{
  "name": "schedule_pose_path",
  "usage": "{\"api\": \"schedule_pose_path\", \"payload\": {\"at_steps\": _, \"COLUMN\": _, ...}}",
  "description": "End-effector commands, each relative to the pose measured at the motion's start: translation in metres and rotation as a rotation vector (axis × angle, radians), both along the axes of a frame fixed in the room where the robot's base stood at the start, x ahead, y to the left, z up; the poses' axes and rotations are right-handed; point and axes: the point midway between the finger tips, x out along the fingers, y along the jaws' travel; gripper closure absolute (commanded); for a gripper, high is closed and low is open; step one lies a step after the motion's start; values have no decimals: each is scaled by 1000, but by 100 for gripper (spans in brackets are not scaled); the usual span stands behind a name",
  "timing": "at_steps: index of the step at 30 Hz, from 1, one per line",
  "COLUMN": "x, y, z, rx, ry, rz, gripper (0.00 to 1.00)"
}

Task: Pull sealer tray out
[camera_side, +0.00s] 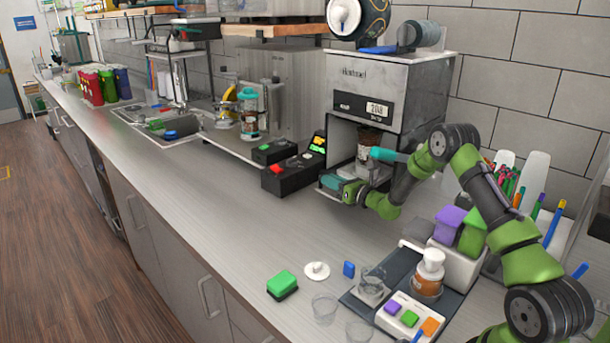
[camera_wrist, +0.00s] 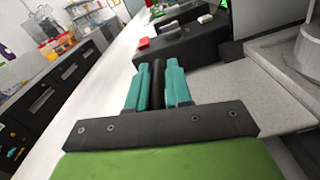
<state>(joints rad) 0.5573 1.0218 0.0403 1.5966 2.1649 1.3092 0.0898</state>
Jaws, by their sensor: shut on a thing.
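The grey cup sealer (camera_side: 378,95) stands against the tiled wall with a lit display on its front. A clear cup (camera_side: 366,160) with dark contents is in its open bay. My gripper (camera_side: 334,186) is low at the front of the sealer, beside the bay. In the wrist view its teal fingers (camera_wrist: 161,75) are closed on a dark round handle (camera_wrist: 156,88). The light grey sealer tray (camera_wrist: 262,88) is to the right of the fingers, partly inside the sealer. My forearm hides part of the bay and tray in the side view.
Black button boxes (camera_side: 290,175) with red and green tops stand just left of my gripper. A dark mat (camera_side: 393,268) with a bottle and cups lies in front on the right, near a green block (camera_side: 282,284).

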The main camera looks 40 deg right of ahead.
Motion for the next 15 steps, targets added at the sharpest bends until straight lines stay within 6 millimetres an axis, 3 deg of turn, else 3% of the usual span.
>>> {"api": "schedule_pose_path", "payload": {"at_steps": 9, "x": 0, "y": 73, "z": 0, "rx": 5, "ry": 2, "rz": 7, "gripper": 100}}
{"api": "schedule_pose_path", "payload": {"at_steps": 15, "x": 0, "y": 110, "z": 0, "rx": 4, "ry": 1, "rz": 6, "gripper": 100}}
